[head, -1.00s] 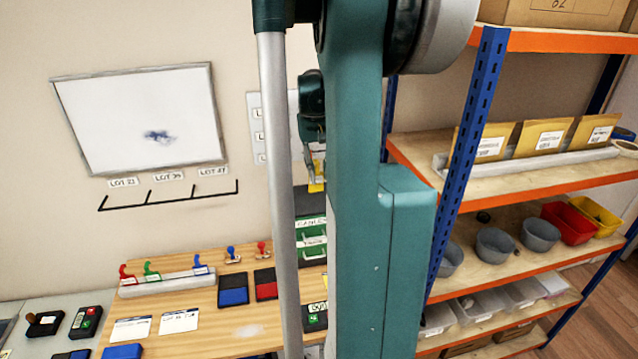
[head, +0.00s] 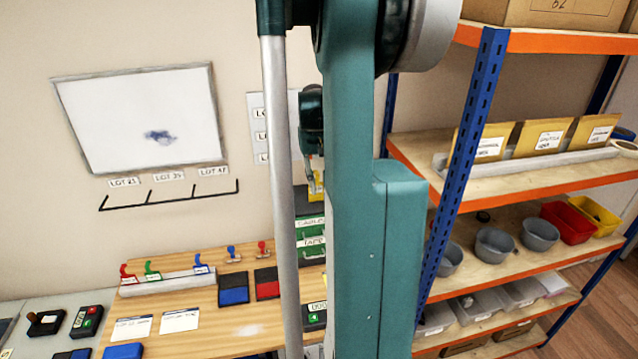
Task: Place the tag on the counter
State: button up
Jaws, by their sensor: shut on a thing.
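My gripper (head: 313,168) is in front of the wall, partly hidden behind my own arm. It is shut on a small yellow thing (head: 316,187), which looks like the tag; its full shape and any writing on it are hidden. The tag hangs in the air in front of the drawer unit (head: 308,207), above the wooden counter (head: 240,344). From this view I cannot tell how far it is from the drawers.
On the counter are a rack (head: 165,286) with red, green and blue hooked things, a blue pad (head: 233,288), a red pad (head: 267,283), two stamps and two white cards (head: 180,321). Blue-and-orange shelving (head: 468,140) stands at right. Bare wood shows at the counter's front middle.

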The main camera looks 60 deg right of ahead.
jog(key=shift+f, duration=0.15)
jog(key=o, duration=0.7)
jog(key=shift+r, duration=0.2)
jog(key=shift+w+a+r+b, duration=0.1)
jog(key=shift+r+b, duration=0.2)
jog(key=shift+r, duration=2.7)
jog(key=shift+w+a+r+b, duration=0.1)
jog(key=shift+r+b, duration=0.15)
jog(key=shift+r, duration=2.75)
jog(key=shift+a, duration=0.15)
